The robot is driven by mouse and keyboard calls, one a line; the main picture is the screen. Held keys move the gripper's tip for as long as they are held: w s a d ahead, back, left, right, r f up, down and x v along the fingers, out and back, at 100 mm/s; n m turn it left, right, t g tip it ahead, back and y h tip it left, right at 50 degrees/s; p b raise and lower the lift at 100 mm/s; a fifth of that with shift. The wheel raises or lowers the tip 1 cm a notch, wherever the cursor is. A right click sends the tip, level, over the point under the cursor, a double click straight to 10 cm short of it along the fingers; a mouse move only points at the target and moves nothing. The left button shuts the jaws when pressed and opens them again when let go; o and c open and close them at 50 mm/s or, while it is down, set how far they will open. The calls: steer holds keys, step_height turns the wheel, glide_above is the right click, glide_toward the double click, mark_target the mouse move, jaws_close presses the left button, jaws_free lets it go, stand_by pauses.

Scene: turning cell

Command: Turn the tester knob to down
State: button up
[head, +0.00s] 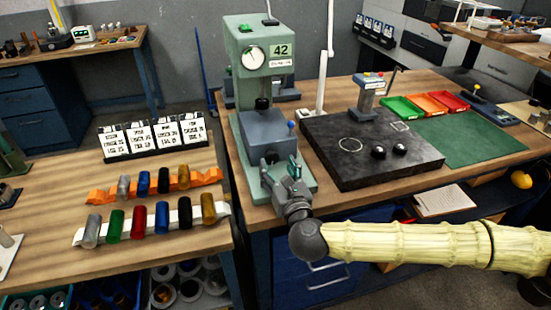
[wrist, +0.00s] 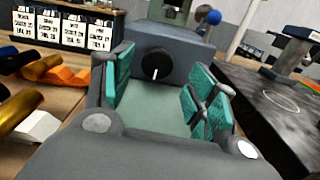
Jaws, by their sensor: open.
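The tester (head: 245,85) is a pale green machine with a round dial and a "42" label. A grey-blue block (head: 268,130) stands on its base. In the wrist view the block's front face carries a round black knob (wrist: 156,64). A white mark on the knob sits at its lower part, pointing down. My gripper (head: 282,168) is in front of this block. In the wrist view my gripper (wrist: 162,92) is open, its teal-padded fingers spread left and right, with the knob beyond the gap and nothing between them.
A blue ball-ended lever (head: 291,125) rises at the block's right. A black slab (head: 365,150) with two dark balls lies to the right. Coloured cylinders (head: 160,182) on racks and label cards (head: 153,136) are on the left table.

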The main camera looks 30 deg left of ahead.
mark_target(272, 158)
steer(key=shift+w+a+r, duration=0.1)
steer(key=shift+w+a, duration=0.1)
steer(key=shift+a, duration=0.25)
steer(key=shift+w+a+r, duration=0.1)
steer(key=shift+w+a, duration=0.1)
steer(key=shift+a, duration=0.2)
steer(key=shift+w+a+f+p, duration=0.1)
steer(key=shift+w+a+p, duration=0.2)
steer(key=shift+w+a, duration=0.2)
steer(key=c, duration=1)
